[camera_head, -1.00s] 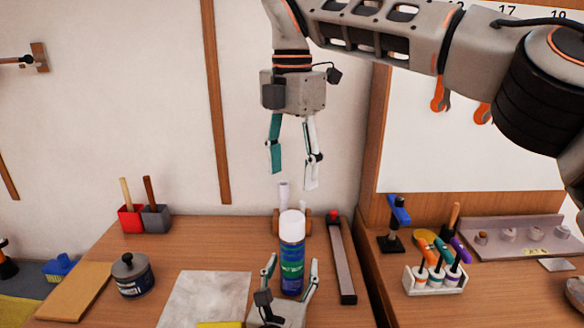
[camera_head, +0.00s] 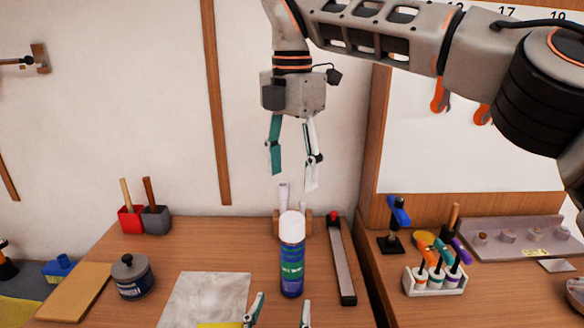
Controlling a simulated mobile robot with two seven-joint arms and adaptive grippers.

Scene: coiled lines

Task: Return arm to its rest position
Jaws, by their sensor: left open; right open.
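My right gripper (camera_head: 292,160) hangs open and empty, pointing down in front of the wall above the back of the table. Its arm comes in from the upper right. My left gripper (camera_head: 279,312) is open and empty at the bottom edge of the view; only its fingers show. A spray can (camera_head: 292,258) with a white cap and blue-green label stands upright on the wooden table, just beyond the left gripper's fingers and apart from them.
A grey sheet (camera_head: 207,298), a dark lidded pot (camera_head: 131,276) and a board (camera_head: 74,291) lie to the left. A long metal bar (camera_head: 342,265) lies right of the can. A white rack (camera_head: 435,281) holds coloured tools. Red (camera_head: 131,218) and grey (camera_head: 156,219) holders stand behind.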

